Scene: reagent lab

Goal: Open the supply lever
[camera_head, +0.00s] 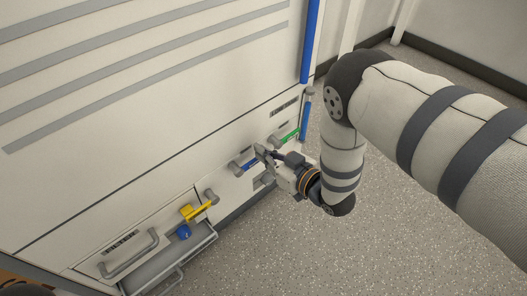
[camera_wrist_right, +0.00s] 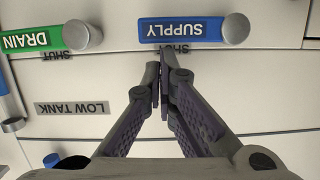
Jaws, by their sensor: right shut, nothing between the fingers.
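The supply lever is a blue bar labelled SUPPLY with a round grey metal knob at one end; it shows upside down at the top of the right wrist view (camera_wrist_right: 182,31) and low on the white cabinet front in the head view (camera_head: 250,164). It lies level, beside a partly hidden SHUT marking. My right gripper (camera_head: 262,152) is shut and empty. In the right wrist view its fingertips (camera_wrist_right: 162,72) meet just below the bar in the picture, over the SHUT marking; whether they touch the bar I cannot tell. My left gripper is not in view.
The green DRAIN lever (camera_wrist_right: 34,40) is beside the supply lever, also at SHUT. A LOW TANK label (camera_wrist_right: 72,108) is nearby. A yellow handle (camera_head: 198,210) and an open tray or drawer (camera_head: 150,272) are at lower left. The speckled floor (camera_head: 300,240) is clear.

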